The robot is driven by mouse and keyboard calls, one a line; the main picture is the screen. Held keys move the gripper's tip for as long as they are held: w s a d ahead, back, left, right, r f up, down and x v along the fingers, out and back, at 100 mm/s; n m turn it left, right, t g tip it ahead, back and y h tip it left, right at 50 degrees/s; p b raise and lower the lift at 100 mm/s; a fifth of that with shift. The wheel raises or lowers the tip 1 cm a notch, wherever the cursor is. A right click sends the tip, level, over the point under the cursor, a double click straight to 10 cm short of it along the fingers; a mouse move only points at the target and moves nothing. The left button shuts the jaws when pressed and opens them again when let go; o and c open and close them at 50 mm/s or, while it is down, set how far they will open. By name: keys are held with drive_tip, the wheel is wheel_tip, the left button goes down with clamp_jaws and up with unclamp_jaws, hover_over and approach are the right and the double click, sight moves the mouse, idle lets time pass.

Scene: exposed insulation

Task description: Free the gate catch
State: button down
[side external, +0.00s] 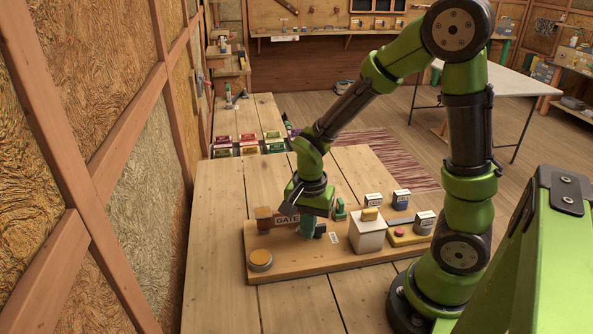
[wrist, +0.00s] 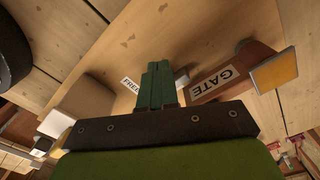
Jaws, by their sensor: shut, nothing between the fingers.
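The brown gate bar with the white GATE label (side external: 287,219) lies on the wooden board (side external: 290,266). An orange block (side external: 263,213) stands at its left end. In the wrist view the GATE label (wrist: 217,82) is right of my fingers and the yellow-faced block (wrist: 273,73) is beyond it. My gripper (side external: 307,232) points down at the right end of the bar, its fingers together and empty. They also show in the wrist view (wrist: 158,72), between the GATE label and a small FREE label (wrist: 130,85). I cannot tell whether they touch the bar. No separate catch is distinguishable.
A round orange-topped button (side external: 260,259) is at the board's front left. Coloured boxes (side external: 248,140) line the back.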

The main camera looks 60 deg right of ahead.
drive_tip(key=shift+s+d, duration=0.15)
drive_tip(key=shift+d, duration=0.2)
drive_tip(key=shift+s, duration=0.35)
drive_tip(key=shift+s+d, duration=0.1)
drive_tip(key=shift+s, duration=0.5)
drive_tip(key=shift+s+d, duration=0.1)
drive_tip(key=shift+s, duration=0.15)
drive_tip(key=shift+s, duration=0.1)
idle(0.5)
drive_tip(key=shift+s+a, duration=0.2)
drive_tip(key=shift+a, duration=0.1)
wheel_tip(320, 180, up, 6)
idle(0.4)
